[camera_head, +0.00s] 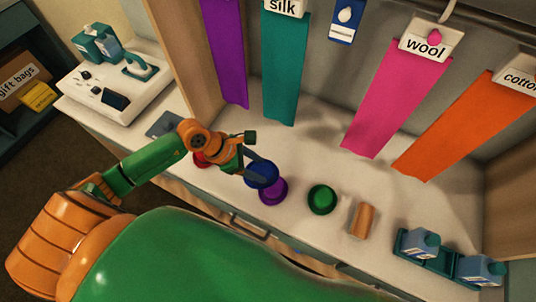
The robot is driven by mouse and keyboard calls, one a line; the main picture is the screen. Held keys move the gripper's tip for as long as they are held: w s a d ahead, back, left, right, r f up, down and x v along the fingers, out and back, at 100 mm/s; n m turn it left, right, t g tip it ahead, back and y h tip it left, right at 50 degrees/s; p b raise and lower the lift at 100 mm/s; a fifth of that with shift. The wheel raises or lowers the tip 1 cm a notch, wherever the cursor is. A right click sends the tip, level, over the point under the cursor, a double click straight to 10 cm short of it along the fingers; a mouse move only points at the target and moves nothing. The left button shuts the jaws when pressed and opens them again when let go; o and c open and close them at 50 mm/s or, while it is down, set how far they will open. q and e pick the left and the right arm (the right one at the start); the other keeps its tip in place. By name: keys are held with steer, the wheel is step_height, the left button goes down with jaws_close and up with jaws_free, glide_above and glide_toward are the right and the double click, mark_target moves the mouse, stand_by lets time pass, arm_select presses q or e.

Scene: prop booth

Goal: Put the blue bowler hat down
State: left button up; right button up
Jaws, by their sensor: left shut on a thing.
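The blue bowler hat (262,175) is at the tip of my left arm, over the pale counter. My left gripper (254,160) is shut on it. The hat overlaps a purple hat (273,191) in the picture; I cannot tell whether they touch. A green hat (322,198) sits on the counter to the right. Part of a red thing (201,160) shows behind my left gripper, mostly hidden. My right gripper is not in view.
A brown cylinder (363,219) and a teal tray (441,261) with blue cartons stand to the right on the counter (310,150). Purple, teal, pink and orange cloths hang at the back. The counter behind the hats is clear.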

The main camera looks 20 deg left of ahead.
arm_select(q)
steer(key=w+a+f+b, duration=0.1)
steer(key=w+f+b, duration=0.1)
steer(key=b, duration=0.1)
steer(key=w+a+f+b, duration=0.1)
steer(key=w+f+b, duration=0.1)
steer(key=b, duration=0.1)
steer(key=w+a+f+b, duration=0.1)
steer(key=w+f+b, duration=0.1)
steer(key=f+b, duration=0.1)
steer(key=shift+w+a, duration=0.15)
steer(key=shift+w, duration=0.15)
step_height(320, 180, down, 4)
steer(key=b, duration=0.3)
steer(key=shift+w+a+r, duration=0.1)
steer(key=shift+r, duration=0.3)
steer(key=o, duration=1.4)
steer(key=shift+c, duration=0.2)
